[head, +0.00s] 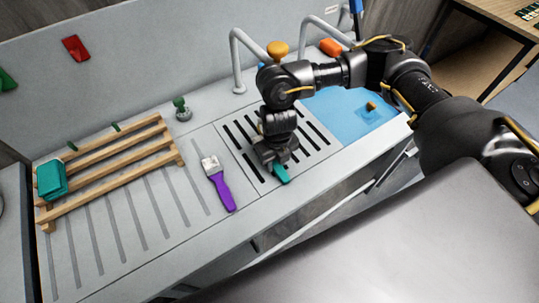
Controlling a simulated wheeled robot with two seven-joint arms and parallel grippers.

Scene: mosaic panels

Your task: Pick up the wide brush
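A brush with a purple handle and a pale, wide head (218,186) lies on the ridged drainboard left of the slotted grate. A teal handle-like piece (280,174) shows at the front of my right gripper (275,162), most of it hidden by the gripper. I cannot tell whether it is a second brush. My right gripper points down over the slotted grate, right of the purple brush and apart from it. Its fingers are hidden, so I cannot tell whether they are shut on the teal piece. My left gripper is not in view.
A wooden rack (112,172) with a teal block (51,179) stands on the left of the counter. Two taps (236,62) rise at the back. A blue basin (345,106) with an orange piece lies to the right. The ridged drainboard (150,238) is clear at the front left.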

